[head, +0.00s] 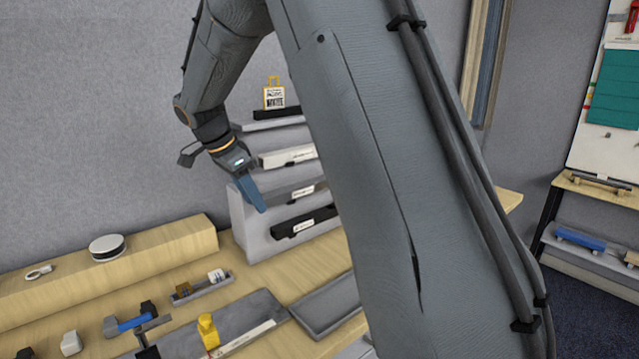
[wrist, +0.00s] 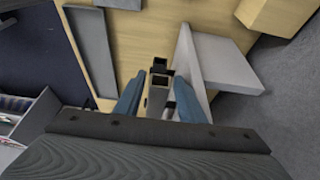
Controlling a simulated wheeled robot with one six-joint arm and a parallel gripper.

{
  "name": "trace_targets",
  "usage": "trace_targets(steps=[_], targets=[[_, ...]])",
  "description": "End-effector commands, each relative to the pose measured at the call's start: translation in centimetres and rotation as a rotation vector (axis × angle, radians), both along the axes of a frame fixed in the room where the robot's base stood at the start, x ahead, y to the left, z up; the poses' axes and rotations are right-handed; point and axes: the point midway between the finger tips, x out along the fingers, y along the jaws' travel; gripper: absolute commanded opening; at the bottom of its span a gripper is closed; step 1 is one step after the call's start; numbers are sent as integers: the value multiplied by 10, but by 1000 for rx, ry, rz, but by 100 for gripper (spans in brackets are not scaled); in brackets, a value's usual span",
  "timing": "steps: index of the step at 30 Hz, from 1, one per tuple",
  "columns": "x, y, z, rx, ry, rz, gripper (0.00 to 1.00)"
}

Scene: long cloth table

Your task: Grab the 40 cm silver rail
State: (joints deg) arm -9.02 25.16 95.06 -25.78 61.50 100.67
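My gripper (head: 256,195) has blue fingers and points down at the left end of the rack. I cannot see contact, and which step this rail lies on is unclear.
Black rails lie on the top (head: 277,114) and bottom (head: 303,222) steps. Grey trays (head: 327,304), a yellow item (head: 208,332) and a blue-handled tool (head: 133,322) are on the table in front. The wall is close behind.

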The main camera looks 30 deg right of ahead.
Motion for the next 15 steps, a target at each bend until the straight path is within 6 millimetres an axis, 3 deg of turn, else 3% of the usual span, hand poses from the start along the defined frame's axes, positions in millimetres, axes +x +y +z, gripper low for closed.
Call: trace_targets(steps=[3,9,15], targets=[[0,1,0,0,-1,1,34],[0,1,0,0,-1,1,0],[0,1,1,-1,-1,3,0]])
